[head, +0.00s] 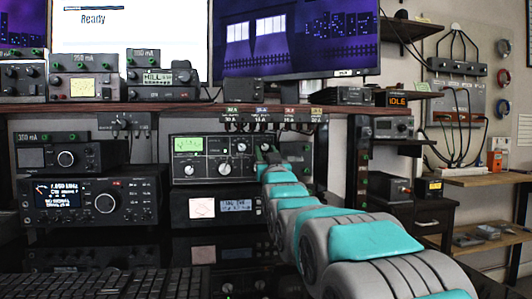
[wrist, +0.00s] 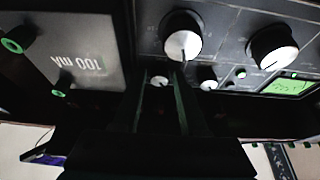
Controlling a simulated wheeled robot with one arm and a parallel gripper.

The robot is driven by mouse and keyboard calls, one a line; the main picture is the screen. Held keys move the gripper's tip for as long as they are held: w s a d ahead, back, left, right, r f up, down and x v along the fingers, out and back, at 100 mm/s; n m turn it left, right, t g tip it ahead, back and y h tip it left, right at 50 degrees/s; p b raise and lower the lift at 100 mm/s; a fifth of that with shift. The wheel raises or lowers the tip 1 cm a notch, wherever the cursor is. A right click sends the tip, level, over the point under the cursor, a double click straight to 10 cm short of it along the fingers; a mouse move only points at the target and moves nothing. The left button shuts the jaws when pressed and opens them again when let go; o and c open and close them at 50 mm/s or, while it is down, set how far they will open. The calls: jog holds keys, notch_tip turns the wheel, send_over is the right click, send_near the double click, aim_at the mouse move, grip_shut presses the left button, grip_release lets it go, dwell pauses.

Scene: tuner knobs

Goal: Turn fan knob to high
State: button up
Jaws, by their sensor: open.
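I cannot read which knob is the fan knob, nor tell whether the fingers touch one.
A box marked "100 mA" (wrist: 88,62) is close at the left in the wrist view. A second unit with a display (head: 215,208) sits under the tuner panel. A shelf (head: 170,107) runs above it, and a keyboard (head: 110,283) lies in front.

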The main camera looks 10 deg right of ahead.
jog(key=shift+c, duration=0.4)
grip_shut()
